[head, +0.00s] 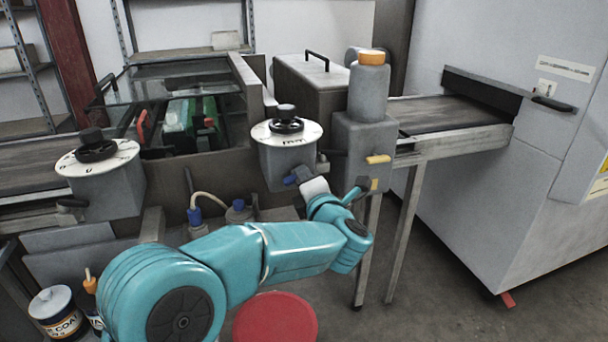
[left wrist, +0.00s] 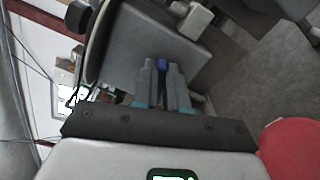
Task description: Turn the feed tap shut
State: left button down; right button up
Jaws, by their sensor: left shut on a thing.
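My left gripper (head: 300,178) reaches up to the lower front of the grey box (head: 288,160) under the right-hand dial. It is shut on a small blue tap handle (head: 289,180). In the left wrist view the two grey fingers (left wrist: 162,88) close on the blue handle (left wrist: 162,65) from both sides, in front of the grey box (left wrist: 145,45). The fingers hide part of the handle, so I cannot tell its exact turn. My right gripper is not in view.
A white dial with a black knob (head: 286,112) tops the box. To its right stands a grey pump-like unit (head: 362,140) with a yellow lever (head: 378,159). A second dial box (head: 105,190) is at left. A red round disc (head: 275,320) lies below my arm.

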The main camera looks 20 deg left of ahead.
pick_arm(q)
jog(key=shift+f+m+p, duration=0.15)
jog(key=shift+m+p, duration=0.15)
jog(key=shift+m, duration=0.65)
jog(key=shift+f+m+p, duration=0.1)
jog(key=shift+m+p, duration=0.15)
jog(key=shift+m, duration=0.7)
jog(key=c, duration=1.2)
grip_release()
jog(key=shift+d, duration=0.1)
jog(key=shift+o, duration=0.2)
jog(key=v, duration=1.6)
jog(key=shift+b, duration=0.45)
jog(key=shift+s, duration=0.1)
